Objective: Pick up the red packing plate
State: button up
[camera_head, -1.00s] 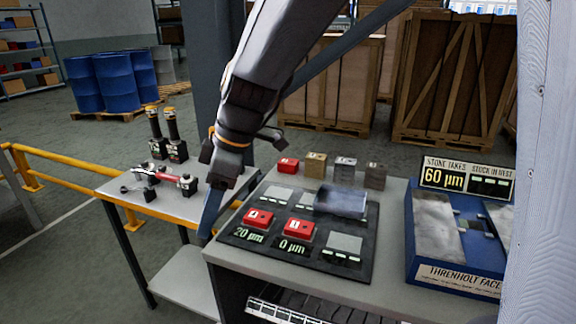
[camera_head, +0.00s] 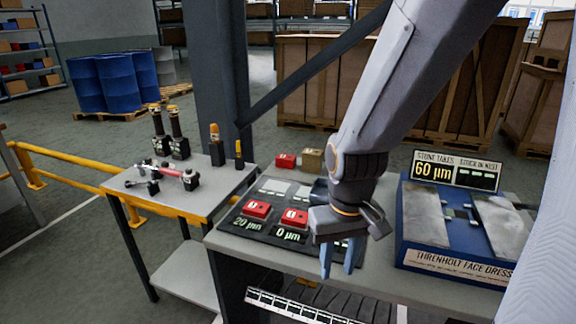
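Three red pieces could be the red packing plate; I cannot tell which one is meant. One red block (camera_head: 257,209) sits on the dark mat (camera_head: 240,228) above the "20 µm" label. A second red block (camera_head: 294,217) sits to its right above the "0 µm" label. A smaller red block (camera_head: 285,161) stands behind the mat on the bench. My gripper (camera_head: 337,272) points down over the right front of the mat, right of the red blocks. Its two blue fingers look apart, with nothing seen between them. My arm hides the mat's right part.
A brass-coloured block (camera_head: 312,161) stands beside the rear red block. A blue face dresser (camera_head: 450,262) with a "60 µm" sign (camera_head: 456,170) fills the bench's right. A grey side table (camera_head: 215,185) holds tools at left. A yellow rail (camera_head: 75,160) runs behind it.

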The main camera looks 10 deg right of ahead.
aim_at(284, 158)
jog(key=k, duration=0.35)
jog(key=u, duration=1.45)
jog(key=i, duration=0.8)
jog(key=z, duration=2.1)
jog(key=i, duration=0.5)
jog(key=z, duration=0.05)
